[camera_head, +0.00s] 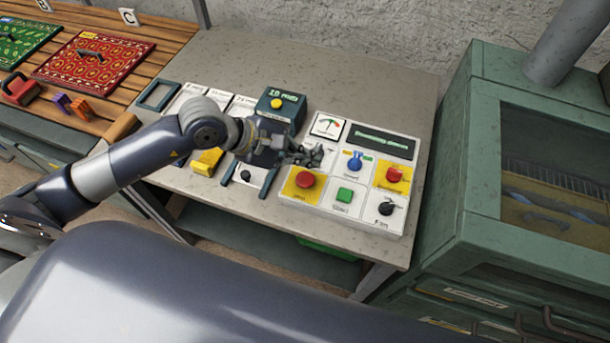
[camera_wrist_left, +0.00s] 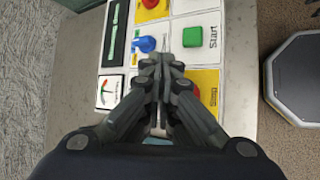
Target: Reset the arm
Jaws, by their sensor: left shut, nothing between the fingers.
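My left arm (camera_head: 130,158) reaches in from the left over the grey workbench. My left gripper (camera_head: 308,156) is shut and empty. It hangs above the left part of the white control panel (camera_head: 329,200), by the red stop button (camera_head: 305,180) on its yellow square. In the left wrist view the shut fingertips (camera_wrist_left: 160,62) point across the panel toward the blue knob (camera_wrist_left: 145,44) and the green start button (camera_wrist_left: 193,37); the fingers partly hide the red button. Whether they touch the panel I cannot tell. My right gripper is not in view.
A dark green box with a yellow button (camera_head: 277,103) stands behind my wrist. A green glass-fronted cabinet (camera_head: 520,200) stands at the right. The bench's back strip is clear.

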